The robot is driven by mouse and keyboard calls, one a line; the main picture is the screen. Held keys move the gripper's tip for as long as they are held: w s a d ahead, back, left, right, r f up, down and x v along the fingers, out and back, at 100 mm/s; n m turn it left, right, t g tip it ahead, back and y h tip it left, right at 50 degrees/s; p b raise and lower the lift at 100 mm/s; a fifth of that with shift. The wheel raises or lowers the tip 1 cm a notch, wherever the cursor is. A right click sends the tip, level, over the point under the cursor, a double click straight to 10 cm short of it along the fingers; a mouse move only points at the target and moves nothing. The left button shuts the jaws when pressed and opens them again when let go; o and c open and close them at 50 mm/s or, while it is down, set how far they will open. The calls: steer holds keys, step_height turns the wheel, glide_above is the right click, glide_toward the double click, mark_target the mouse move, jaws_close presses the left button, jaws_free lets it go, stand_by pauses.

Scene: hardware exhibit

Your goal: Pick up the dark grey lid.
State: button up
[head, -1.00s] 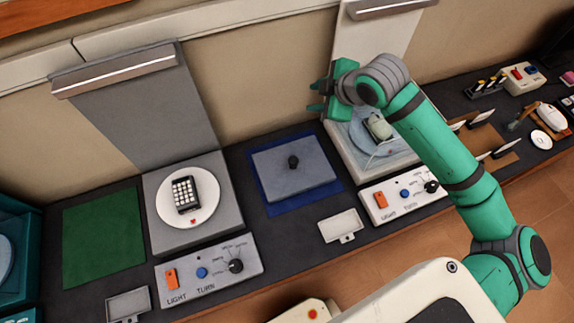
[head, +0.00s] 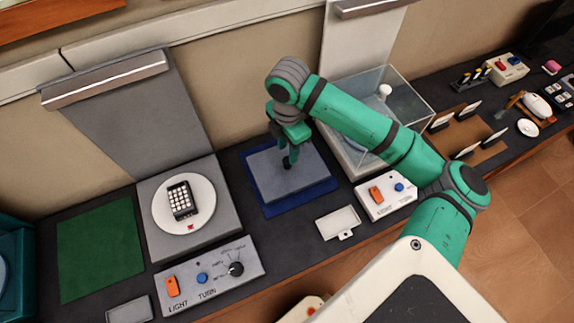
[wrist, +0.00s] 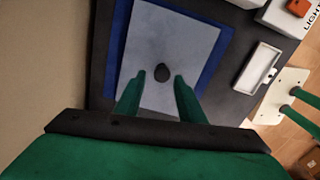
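The dark grey lid (head: 312,165) is a flat square plate with a small black knob (head: 287,162) at its centre, lying on a blue mat (head: 329,185) on the counter. My gripper (head: 290,146) is above the lid, pointing down at the knob. In the wrist view, the lid (wrist: 165,38) lies ahead and below, and the knob (wrist: 162,73) shows between the two fingertips. My gripper (wrist: 157,76) is open, with visible space on each side of the knob. Whether the fingers are level with the knob is hard to tell.
A clear case (head: 405,110) stands right of the lid. A grey stand with a white turntable (head: 165,215) is at left. Control panels (head: 215,275) and a small white tray (head: 338,223) lie along the counter front. A green mat (head: 98,245) is bare.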

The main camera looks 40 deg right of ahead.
mark_target(288, 165)
steer(key=shift+s+a+f, duration=0.1)
steer(key=shift+f, duration=1.25)
steer(key=shift+s+a+f, duration=0.1)
steer(key=shift+f, duration=1.2)
jaws_close()
